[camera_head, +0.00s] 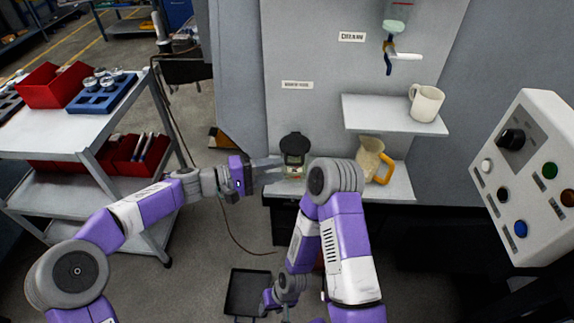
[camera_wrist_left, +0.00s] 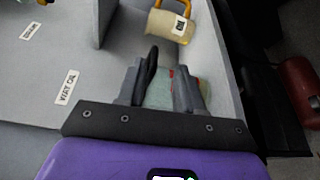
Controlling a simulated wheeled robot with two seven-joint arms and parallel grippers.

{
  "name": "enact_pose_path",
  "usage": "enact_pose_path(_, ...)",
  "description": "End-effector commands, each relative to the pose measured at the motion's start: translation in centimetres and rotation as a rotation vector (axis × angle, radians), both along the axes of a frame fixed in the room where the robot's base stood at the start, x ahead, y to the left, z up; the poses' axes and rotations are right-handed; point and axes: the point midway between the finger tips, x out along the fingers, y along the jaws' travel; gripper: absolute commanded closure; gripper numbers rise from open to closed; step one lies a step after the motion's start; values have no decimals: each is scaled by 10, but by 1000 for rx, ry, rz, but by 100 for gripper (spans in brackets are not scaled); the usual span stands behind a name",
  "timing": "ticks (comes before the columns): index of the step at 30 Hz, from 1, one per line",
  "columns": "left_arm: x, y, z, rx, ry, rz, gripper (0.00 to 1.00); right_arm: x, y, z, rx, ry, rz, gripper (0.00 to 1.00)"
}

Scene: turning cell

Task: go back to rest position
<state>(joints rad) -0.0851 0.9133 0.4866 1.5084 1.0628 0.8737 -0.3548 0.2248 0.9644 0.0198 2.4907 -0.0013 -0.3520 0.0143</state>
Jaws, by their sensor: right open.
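My left gripper (camera_head: 272,170) reaches in from the left at the low ledge (camera_head: 398,188) of the grey wall panel. Its two fingers are spread, with a clear jar with a dark top (camera_head: 294,160) at the fingertips. In the left wrist view, the open left gripper (camera_wrist_left: 170,85) has the greenish clear body of the jar (camera_wrist_left: 160,92) behind and between its fingers; contact cannot be told. My right gripper (camera_head: 272,303) is low at the bottom, beside a black tray, partly hidden by its own arm.
The black tray (camera_head: 246,293) is at the bottom. A cream mug (camera_head: 426,103) stands on the upper shelf (camera_head: 388,117); a beige jug with a yellow handle (camera_head: 370,158) stands below. A control box (camera_head: 530,180) is at right, a cart (camera_head: 75,130) at left.

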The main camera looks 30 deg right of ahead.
Motion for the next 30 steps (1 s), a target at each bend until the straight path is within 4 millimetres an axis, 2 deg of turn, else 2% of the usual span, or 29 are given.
enact_pose_path(3, 3, 16, 3, 0, 0, 1, 64, 0, 0, 4, 0, 0, 0, 54)
enact_pose_path(6, 3, 22, 2, 1, 0, -1, 64, 0, 0, 5, 0, 0, 0, 54)
enact_pose_path(23, 4, 24, -2, 10, 2, 1, 64, 0, 0, 5, 0, 0, 0, 54)
enact_pose_path(26, 3, 30, -24, 71, 16, 17, 64, 0, 0, 7, 0, 0, 0, 54)
enact_pose_path(29, -1, 45, -72, 205, 38, 49, 64, 0, 0, 11, 0, 0, 0, 54)
enact_pose_path(30, -4, 55, -97, 275, 48, 67, 64, 0, 0, 12, 0, 0, 0, 54)
